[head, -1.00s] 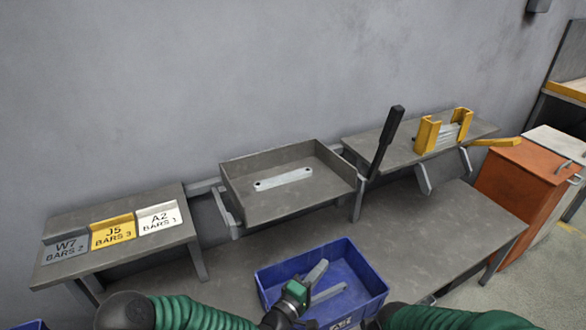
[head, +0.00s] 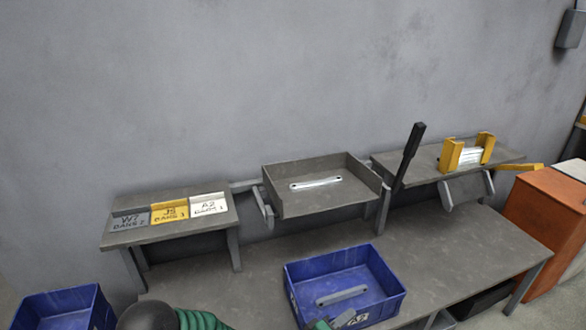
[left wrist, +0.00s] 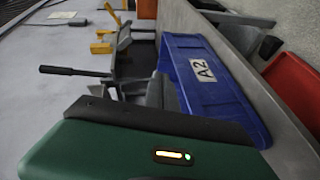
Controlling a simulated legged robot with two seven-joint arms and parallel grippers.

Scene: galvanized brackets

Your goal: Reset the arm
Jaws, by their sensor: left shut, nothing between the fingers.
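My left gripper (head: 345,318) is at the bottom edge of the head view, at the near side of the blue bin (head: 298,281). It is shut and empty; most of its arm is cut off below. A grey bar (head: 342,296) lies in that bin, apart from the gripper. In the left wrist view the blue bin (left wrist: 228,100) shows an A2 label, beyond my green wrist housing. My right gripper is not in view.
A metal bar lies in the raised grey tray (head: 330,204). A black lever (head: 411,158) stands beside it. Yellow guides (head: 452,155) hold bars on the right shelf. Labelled plates (head: 169,211) sit on the left shelf. Another blue bin (head: 95,308) is lower left. An orange cabinet (head: 535,225) stands right.

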